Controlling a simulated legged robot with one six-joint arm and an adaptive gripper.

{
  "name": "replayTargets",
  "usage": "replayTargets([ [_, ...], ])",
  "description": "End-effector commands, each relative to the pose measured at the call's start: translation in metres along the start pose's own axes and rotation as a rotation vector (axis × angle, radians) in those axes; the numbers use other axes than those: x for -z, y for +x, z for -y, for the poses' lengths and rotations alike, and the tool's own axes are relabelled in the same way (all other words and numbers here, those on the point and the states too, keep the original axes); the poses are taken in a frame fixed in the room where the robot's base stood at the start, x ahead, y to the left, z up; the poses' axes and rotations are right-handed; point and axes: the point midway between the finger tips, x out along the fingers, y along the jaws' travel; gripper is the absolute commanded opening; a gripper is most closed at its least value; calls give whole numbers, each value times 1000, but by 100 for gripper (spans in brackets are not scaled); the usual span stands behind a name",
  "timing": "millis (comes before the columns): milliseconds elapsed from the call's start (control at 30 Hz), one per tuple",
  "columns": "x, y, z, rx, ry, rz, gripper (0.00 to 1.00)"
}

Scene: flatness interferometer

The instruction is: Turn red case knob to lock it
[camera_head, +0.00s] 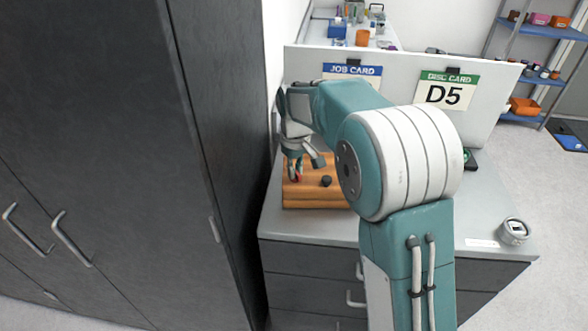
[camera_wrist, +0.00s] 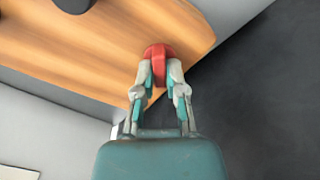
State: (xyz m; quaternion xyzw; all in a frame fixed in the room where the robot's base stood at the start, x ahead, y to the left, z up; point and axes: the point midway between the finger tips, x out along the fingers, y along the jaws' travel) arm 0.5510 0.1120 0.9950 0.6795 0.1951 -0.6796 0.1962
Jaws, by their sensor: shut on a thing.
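The red knob (camera_wrist: 168,62) sits on the wooden case (camera_wrist: 120,45) near its edge, and its round base and raised bar show in the wrist view. My gripper (camera_wrist: 161,75) is shut on the knob's raised bar, one finger on each side. In the head view the wooden case (camera_head: 299,192) lies on the counter beside the dark cabinet. My gripper (camera_head: 299,170) points down over its left part. Only a small bit of the red knob (camera_head: 298,178) shows there, between the fingers. My arm hides the right end of the case.
A black knob (camera_head: 326,181) stands on the case just right of my gripper. The tall dark cabinet (camera_head: 215,150) is close on the left. A white panel with a job card (camera_head: 352,72) and a disc card (camera_head: 446,90) stands behind. A round gauge (camera_head: 513,231) sits at the counter's right (camera_head: 475,215).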

Motion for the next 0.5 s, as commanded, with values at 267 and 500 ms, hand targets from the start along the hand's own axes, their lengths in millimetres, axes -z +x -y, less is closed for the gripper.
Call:
replayTargets([
  [267,-1,1,1,1,255,5,0],
  [500,0,1,3,1,440,5,0],
])
